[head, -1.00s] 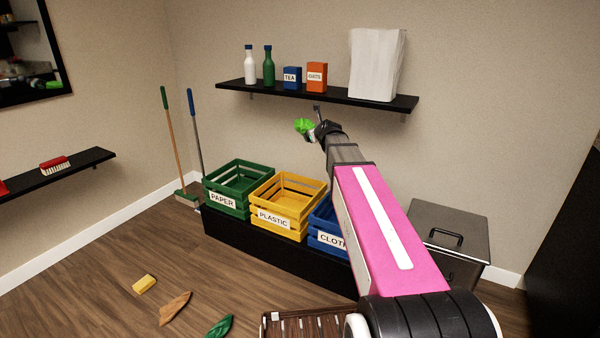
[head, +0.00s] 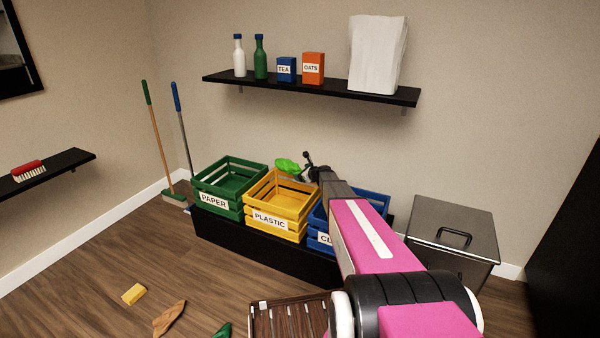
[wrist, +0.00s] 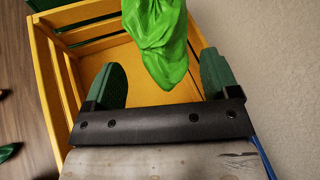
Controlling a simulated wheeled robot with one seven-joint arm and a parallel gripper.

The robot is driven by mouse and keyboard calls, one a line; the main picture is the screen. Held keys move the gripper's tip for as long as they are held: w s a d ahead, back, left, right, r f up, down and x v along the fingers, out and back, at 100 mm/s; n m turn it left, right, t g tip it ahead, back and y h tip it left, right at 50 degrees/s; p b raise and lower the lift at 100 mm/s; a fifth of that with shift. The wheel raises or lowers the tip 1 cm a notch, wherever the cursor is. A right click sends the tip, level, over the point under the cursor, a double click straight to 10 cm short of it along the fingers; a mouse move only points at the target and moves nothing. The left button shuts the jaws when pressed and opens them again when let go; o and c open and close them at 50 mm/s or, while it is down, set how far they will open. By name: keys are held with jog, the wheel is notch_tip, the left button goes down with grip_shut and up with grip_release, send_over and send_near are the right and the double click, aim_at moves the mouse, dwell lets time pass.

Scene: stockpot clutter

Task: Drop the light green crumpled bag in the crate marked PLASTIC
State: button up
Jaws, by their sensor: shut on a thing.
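The light green crumpled bag (head: 287,165) is held in my gripper (head: 305,169), at the far end of my arm. In the wrist view the bag (wrist: 158,35) hangs between the two green fingers of my gripper (wrist: 160,78). The yellow crate marked PLASTIC (head: 270,220) stands in the middle of the row and looks empty. In the wrist view the yellow crate (wrist: 57,100) lies below the bag, which covers part of its inside. In the head view the bag shows over the crate's back edge.
The green PAPER crate (head: 214,202) stands to the left, and a blue crate (head: 372,200), partly hidden by my arm, to the right. A shelf (head: 310,90) with bottles and boxes hangs above. A metal bin (head: 452,225) stands at the right. Small items lie on the floor.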

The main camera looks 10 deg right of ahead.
notch_tip(320, 180, down, 6)
dwell(0.6)
jog(key=o, duration=0.8)
jog(key=shift+r, duration=2.95)
